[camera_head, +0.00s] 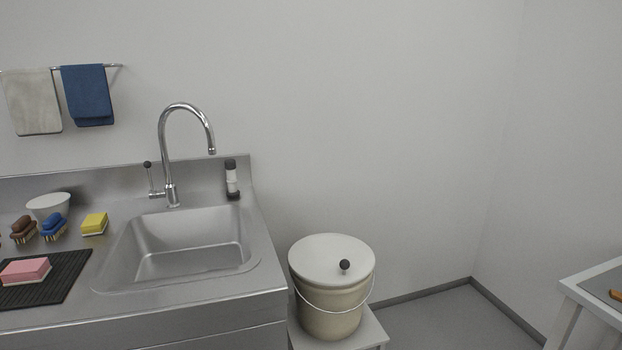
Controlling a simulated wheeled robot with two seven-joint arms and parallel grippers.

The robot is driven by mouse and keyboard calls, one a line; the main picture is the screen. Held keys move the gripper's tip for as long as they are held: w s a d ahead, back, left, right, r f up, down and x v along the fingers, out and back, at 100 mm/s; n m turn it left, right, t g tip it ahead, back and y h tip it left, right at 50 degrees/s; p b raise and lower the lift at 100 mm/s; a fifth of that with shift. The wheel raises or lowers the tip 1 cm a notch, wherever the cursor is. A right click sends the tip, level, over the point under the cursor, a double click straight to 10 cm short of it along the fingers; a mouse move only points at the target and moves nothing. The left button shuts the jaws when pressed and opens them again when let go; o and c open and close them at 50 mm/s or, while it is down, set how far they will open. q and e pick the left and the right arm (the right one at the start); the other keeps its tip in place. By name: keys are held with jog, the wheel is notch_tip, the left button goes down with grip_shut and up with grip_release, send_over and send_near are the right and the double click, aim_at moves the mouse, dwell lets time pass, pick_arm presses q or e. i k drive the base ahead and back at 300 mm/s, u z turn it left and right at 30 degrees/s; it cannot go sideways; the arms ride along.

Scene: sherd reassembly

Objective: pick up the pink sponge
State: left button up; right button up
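The pink sponge (26,270) lies flat on a black ribbed mat (66,279) at the left end of the steel counter. It has a pink top and a paler layer underneath. Its left end is close to the picture's left edge. Nothing is touching it from above. Neither of my grippers shows in the head view.
Behind the mat stand a yellow sponge (94,223), a blue brush (53,226), a brown brush (24,229) and a white bowl (49,204). The sink (190,245) with its tall faucet (170,150) is to the right. A lidded bucket (331,300) stands beyond the counter.

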aim_at(25, 271)
jog(key=u, duration=3.8)
jog(key=i, duration=1.7)
jog(key=z, duration=2.7)
